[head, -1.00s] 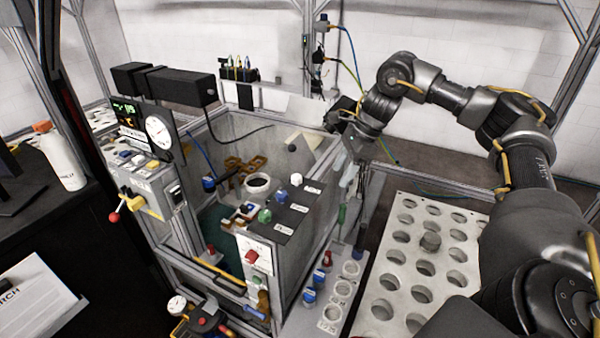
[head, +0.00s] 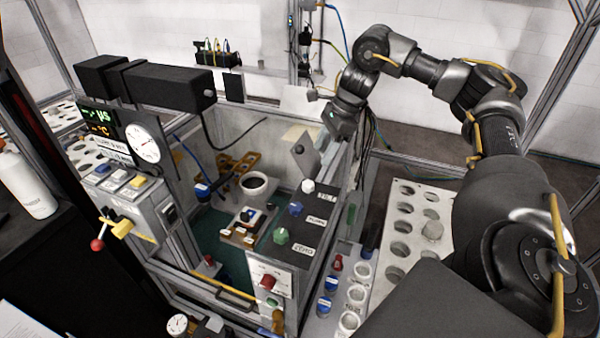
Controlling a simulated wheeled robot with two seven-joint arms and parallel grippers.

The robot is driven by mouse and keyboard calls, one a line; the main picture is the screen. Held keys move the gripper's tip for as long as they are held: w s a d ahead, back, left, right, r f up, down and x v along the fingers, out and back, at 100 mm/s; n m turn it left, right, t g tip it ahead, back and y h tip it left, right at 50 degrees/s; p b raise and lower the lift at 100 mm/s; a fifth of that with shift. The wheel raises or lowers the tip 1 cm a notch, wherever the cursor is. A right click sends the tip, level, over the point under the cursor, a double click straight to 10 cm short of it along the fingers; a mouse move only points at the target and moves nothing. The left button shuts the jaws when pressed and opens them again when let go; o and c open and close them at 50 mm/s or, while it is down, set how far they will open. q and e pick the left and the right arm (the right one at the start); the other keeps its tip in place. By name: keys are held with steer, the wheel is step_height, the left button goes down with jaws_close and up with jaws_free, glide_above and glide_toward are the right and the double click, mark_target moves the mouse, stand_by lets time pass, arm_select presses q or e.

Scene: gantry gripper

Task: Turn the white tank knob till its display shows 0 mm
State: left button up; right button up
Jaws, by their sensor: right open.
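The white tank knob (head: 308,186) stands at the far end of a dark sloped panel (head: 290,256) on the tank's rim. A blue knob (head: 295,209) and a green knob (head: 281,236) are nearer on the same panel. My right gripper (head: 314,157) is open, above the white knob and apart from it; its fingers are only partly clear. The display (head: 100,117) at the left has green digits above an orange line. The green digits look like 115 with a mark before them, but they are too small to read surely. My left gripper is not in view.
The tank (head: 232,150) holds a white ring (head: 258,185) and brown fixtures. A red knob (head: 268,282) is on the front box. A round gauge (head: 143,143) stands beside the display. A rack with holes (head: 402,232) and a strip with vials (head: 325,304) lie right of the tank.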

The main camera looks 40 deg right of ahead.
steer(key=b, duration=0.3)
glide_above(310, 183)
steer(key=d, duration=0.2)
steer(key=f, duration=0.3)
steer(key=s+f, duration=0.1)
steer(key=f, duration=0.1)
steer(key=shift+f, duration=0.25)
steer(key=x, duration=0.3)
steer(key=shift+w+a+r+p, duration=0.1)
steer(key=shift+p, duration=0.3)
steer(key=shift+a+f, duration=0.15)
steer(key=shift+f, duration=0.4)
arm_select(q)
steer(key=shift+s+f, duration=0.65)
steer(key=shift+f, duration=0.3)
arm_select(e)
steer(key=shift+w+f, duration=0.15)
steer(key=shift+f, duration=0.1)
steer(key=shift+c, duration=0.3)
steer(key=c, duration=0.9)
